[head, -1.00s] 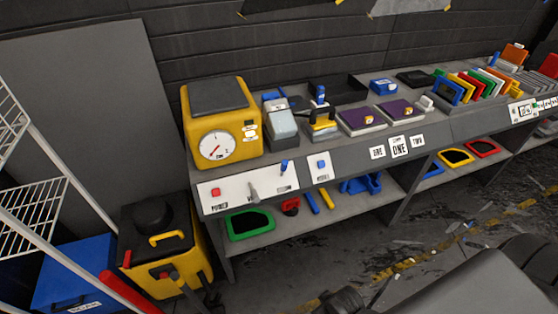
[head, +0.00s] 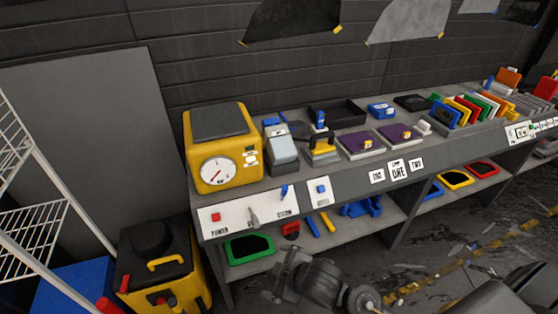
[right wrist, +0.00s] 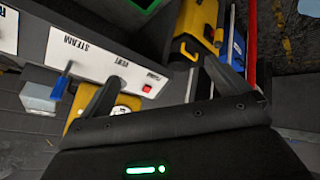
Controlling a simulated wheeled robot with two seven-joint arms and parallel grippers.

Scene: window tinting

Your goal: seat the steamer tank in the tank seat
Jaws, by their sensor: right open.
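What looks like the steamer tank, a pale grey-blue block with a darker top (head: 282,153), stands upright on the bench just right of the yellow steamer box with a dial (head: 222,150). I cannot make out a separate tank seat. My right gripper (head: 285,265) is in front of the bench, low and apart from the block. In the right wrist view its fingers (right wrist: 160,78) are spread and empty, in front of the white control panel. My left gripper is not in view.
The white panel (head: 240,212) has a red button and levers. Right of the pale block stand a yellow-and-blue tool (head: 320,148) and purple pads (head: 356,141). Lower shelves hold coloured trays.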

